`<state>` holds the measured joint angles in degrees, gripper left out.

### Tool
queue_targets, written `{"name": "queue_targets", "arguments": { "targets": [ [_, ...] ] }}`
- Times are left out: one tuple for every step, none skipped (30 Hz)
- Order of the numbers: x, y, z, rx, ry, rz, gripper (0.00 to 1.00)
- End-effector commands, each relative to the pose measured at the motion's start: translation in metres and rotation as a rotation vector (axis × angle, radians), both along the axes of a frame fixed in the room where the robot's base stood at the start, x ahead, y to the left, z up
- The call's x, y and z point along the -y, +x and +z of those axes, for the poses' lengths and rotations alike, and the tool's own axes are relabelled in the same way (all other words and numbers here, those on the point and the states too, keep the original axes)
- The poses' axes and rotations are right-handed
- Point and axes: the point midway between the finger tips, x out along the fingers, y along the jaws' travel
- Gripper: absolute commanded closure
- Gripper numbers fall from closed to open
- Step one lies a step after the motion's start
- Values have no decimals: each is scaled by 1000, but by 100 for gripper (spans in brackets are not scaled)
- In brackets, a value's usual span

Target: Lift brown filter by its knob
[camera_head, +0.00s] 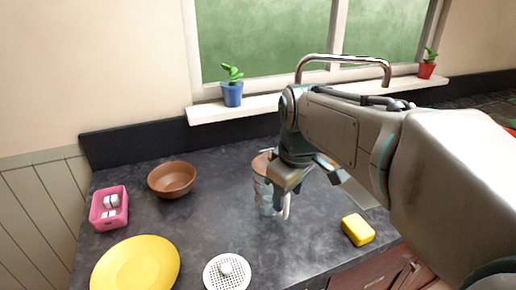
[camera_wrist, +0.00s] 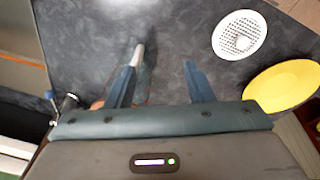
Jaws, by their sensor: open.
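A clear glass vessel (camera_head: 264,196) with reddish marks stands on the counter, partly behind my gripper in the head view. A brown rounded piece (camera_head: 262,164) shows at its top; it may be the brown filter, but my gripper hides most of it and I see no knob on it. In the wrist view a brown edge (camera_wrist: 97,104) shows beside the left finger. My gripper (camera_head: 284,192) is open and points down at the vessel. In the wrist view, the space between its fingers (camera_wrist: 162,68) shows counter, and a pale upright bar (camera_wrist: 138,56) stands by the left finger.
A white perforated disc with a knob (camera_head: 227,271), a yellow plate (camera_head: 135,264), a brown bowl (camera_head: 172,179) and a pink box (camera_head: 109,209) lie to the left. A yellow sponge (camera_head: 358,229) is at right. The sink tap (camera_head: 343,60) rises behind.

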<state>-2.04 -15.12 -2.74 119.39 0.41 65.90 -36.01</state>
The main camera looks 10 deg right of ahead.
Motion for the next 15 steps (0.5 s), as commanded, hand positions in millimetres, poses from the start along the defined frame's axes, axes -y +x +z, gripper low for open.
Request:
{"name": "queue_targets", "arguments": {
  "targets": [
    [2,16,15,-10,-14,91,52],
    [3,24,23,-18,-23,153,52],
    [4,34,33,-26,-34,234,52],
    [4,42,40,-33,-43,297,52],
    [5,50,48,-39,-51,359,52],
    [5,59,57,-46,-61,443,52],
    [6,67,64,-53,-68,506,52],
    [5,74,70,-59,-75,570,52],
    [5,83,79,-66,-85,655,52],
    [5,90,85,-72,-91,719,52],
    [5,96,91,-78,-96,783,52],
    [4,105,99,-85,-104,868,52],
    [4,111,104,-92,-109,929,52],
    [4,117,109,-95,-114,988,52],
    [3,123,115,-102,-119,1062,52]
  ]
}}
